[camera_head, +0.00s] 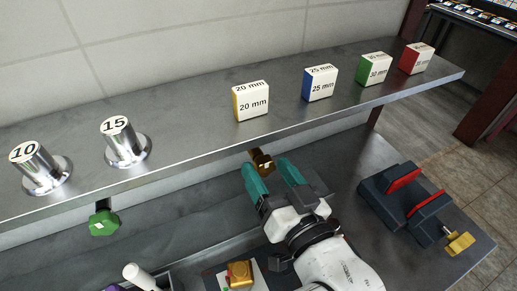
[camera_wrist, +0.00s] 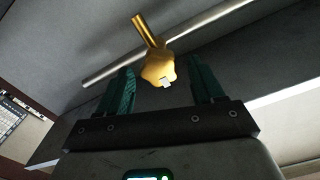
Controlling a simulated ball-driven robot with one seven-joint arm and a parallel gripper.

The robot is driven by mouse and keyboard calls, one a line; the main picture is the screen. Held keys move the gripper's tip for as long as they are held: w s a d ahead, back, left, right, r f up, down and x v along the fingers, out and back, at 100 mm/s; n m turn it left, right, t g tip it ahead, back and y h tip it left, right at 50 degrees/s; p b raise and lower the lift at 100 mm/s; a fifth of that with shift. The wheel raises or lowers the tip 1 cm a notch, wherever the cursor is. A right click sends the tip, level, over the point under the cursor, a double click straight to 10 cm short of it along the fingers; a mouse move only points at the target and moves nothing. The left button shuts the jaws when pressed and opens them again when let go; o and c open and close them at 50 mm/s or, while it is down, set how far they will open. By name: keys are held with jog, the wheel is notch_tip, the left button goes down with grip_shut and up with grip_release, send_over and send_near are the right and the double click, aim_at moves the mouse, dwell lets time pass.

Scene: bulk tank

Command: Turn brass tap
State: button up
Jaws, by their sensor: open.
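The brass tap (camera_head: 262,163) sits under the front edge of the metal shelf in the head view, just beyond my fingertips and partly hidden by them. In the wrist view the brass tap (camera_wrist: 158,68) shows a rounded knob with a small white mark, on a brass stem that runs up and to the left. My gripper (camera_head: 268,170) has teal fingers that are spread apart. In the wrist view my gripper (camera_wrist: 160,78) is open and empty, with the knob between and a little beyond the fingertips. I cannot tell whether a finger touches it.
A green knob (camera_head: 104,222) hangs under the shelf (camera_head: 200,143) at left. Steel weights marked 10 (camera_head: 40,168) and 15 (camera_head: 124,141) and several labelled blocks stand on the shelf. A dark vise with red jaws (camera_head: 405,200) is at right. A yellow device (camera_head: 239,274) lies below my arm.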

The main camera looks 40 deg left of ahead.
jog(key=shift+p+x, duration=0.3)
jog(key=shift+x, duration=2)
jog(key=shift+w, duration=0.1)
jog(key=c, duration=1)
